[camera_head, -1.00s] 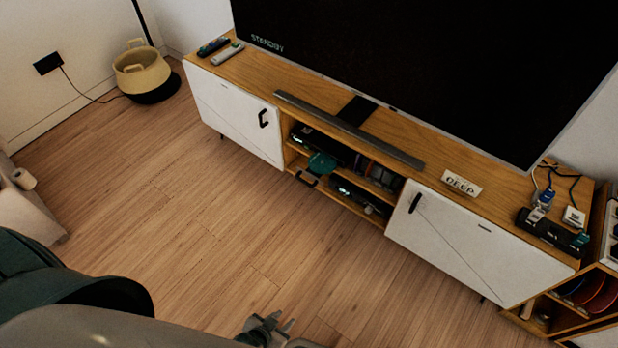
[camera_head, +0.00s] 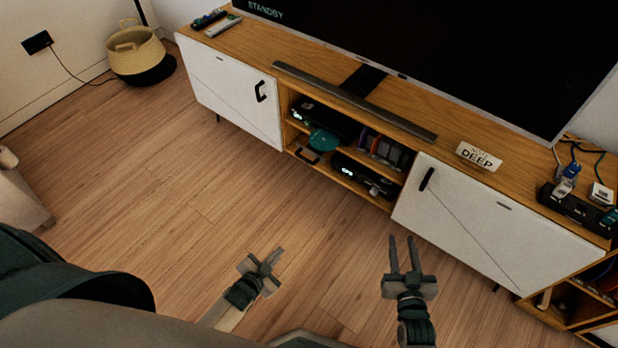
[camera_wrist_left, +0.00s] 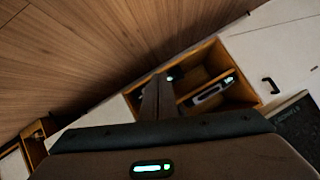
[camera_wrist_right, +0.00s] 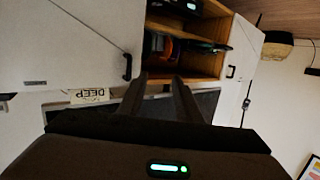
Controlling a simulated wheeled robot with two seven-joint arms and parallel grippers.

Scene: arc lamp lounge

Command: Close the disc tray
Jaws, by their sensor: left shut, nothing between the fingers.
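A teal disc (camera_head: 324,141) sticks out at the front of a black player (camera_head: 322,119) on the upper middle shelf of the TV cabinet. The tray beneath the disc is mostly hidden by it, and I cannot make it out clearly in the wrist views. My left gripper (camera_head: 277,257) is shut and empty, in front of and below the cabinet's open middle section, well apart from the disc. My right gripper (camera_head: 402,240) is open and empty, its two fingers pointing toward the right white door (camera_head: 490,222).
A second black device (camera_head: 365,175) with a lit display stands on the lower shelf, with a dark handle (camera_head: 306,156) to its left. The left white door (camera_head: 232,102) is closed. A soundbar (camera_head: 350,98) lies on the cabinet top. The wooden floor (camera_head: 170,200) in front is clear.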

